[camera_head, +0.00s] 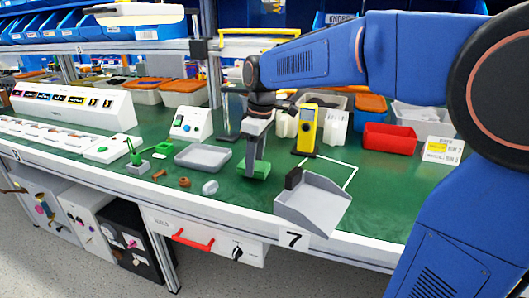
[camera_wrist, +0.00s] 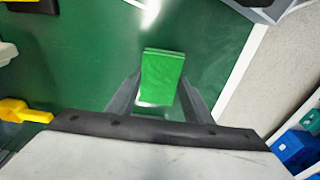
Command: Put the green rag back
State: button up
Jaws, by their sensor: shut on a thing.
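The green rag is a flat, folded bright green rectangle. It shows low in the gripper in the head view (camera_head: 262,169) and between the fingers in the wrist view (camera_wrist: 161,72). My gripper (camera_head: 252,172) points down over the green bench and is shut on the rag; its two dark fingers flank the rag in the wrist view (camera_wrist: 160,92). I cannot tell whether the rag touches the bench top or hangs just above it. The fingers hide part of the rag in the head view.
A grey tray (camera_head: 203,157) lies left of the gripper, a grey dustpan (camera_head: 313,203) to its right at the front edge. Behind stand a yellow device (camera_head: 307,130), white bottles and a red bin (camera_head: 390,138). White lines mark bare bench (camera_head: 338,174) behind the dustpan.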

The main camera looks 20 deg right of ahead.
jog(key=w+d, duration=0.1)
jog(key=w, duration=0.1)
jog(key=w+d, duration=0.3)
jog(key=w+d+f, duration=0.1)
jog(key=w, duration=0.1)
jog(key=shift+f, duration=0.25)
jog(key=shift+f, duration=0.1)
jog(key=o, duration=1)
jog(key=r, duration=0.4)
jog(key=d+r, duration=0.1)
jog(key=r, duration=0.3)
jog(key=s+r, duration=0.1)
jog(key=r, duration=0.3)
jog(key=shift+d+r, duration=0.1)
jog(key=shift+d, duration=0.05)
